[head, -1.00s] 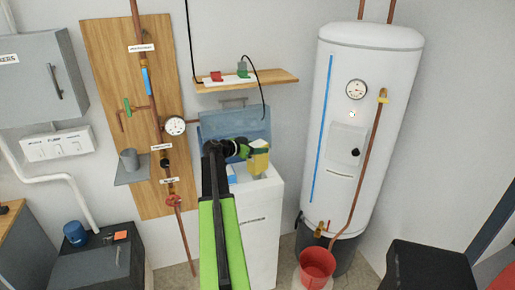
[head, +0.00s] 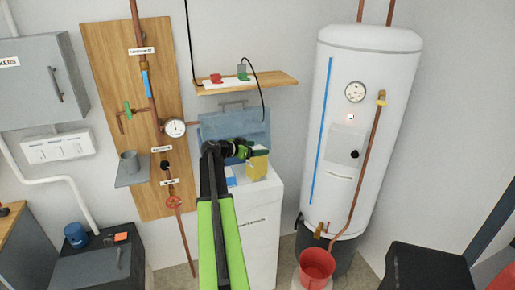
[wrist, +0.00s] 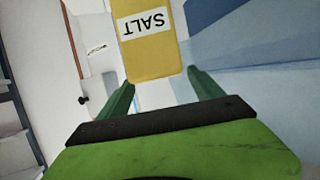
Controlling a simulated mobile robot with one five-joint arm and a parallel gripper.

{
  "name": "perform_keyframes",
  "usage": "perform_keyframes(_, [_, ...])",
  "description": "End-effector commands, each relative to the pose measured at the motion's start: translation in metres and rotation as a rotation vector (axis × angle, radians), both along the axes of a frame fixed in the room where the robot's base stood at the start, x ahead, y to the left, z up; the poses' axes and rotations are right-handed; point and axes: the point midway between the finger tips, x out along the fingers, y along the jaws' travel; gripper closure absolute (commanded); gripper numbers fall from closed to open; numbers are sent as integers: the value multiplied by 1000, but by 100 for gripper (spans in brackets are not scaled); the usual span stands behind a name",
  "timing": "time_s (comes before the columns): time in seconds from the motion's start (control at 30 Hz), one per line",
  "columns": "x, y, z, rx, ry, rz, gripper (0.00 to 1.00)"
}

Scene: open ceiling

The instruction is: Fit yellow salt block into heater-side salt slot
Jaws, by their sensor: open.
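The yellow salt block (head: 258,167) stands at the right part of the top of the white cabinet (head: 261,215). In the wrist view the block (wrist: 150,50), with its "SALT" label, lies ahead of my fingertips. My gripper (head: 247,149) is open beside the block's upper left in the head view; its green fingers (wrist: 163,88) are spread, with no visible grip on the block. The salt slot cannot be made out, and the block's lower end is not clear, so I cannot tell whether it is in a slot.
A raised blue lid (head: 238,128) stands behind the cabinet top. A wooden shelf (head: 245,83) hangs above. The white heater tank (head: 345,190) stands to the right, with a red bucket (head: 317,266) at its foot. A pipe board (head: 110,100) is on the left.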

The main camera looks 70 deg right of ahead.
Motion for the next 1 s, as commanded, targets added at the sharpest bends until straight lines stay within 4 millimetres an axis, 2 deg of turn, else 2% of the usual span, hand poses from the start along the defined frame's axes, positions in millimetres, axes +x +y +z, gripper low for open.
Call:
perform_keyframes(0.03, [7, 14, 9, 0, -1, 5, 24])
perform_keyframes(0.1, [15, 31, 16, 0, -1, 5, 24])
perform_keyframes(0.33, [40, 75, 33, 0, 0, 4, 24])
perform_keyframes(0.53, [50, 92, 38, 0, 0, 3, 24])
perform_keyframes(0.87, [51, 94, 37, 1, 0, 4, 24])
perform_keyframes(0.97, [68, 111, 29, 46, 10, 38, 24])
perform_keyframes(1.0, [85, 128, 22, 91, 21, 74, 24])
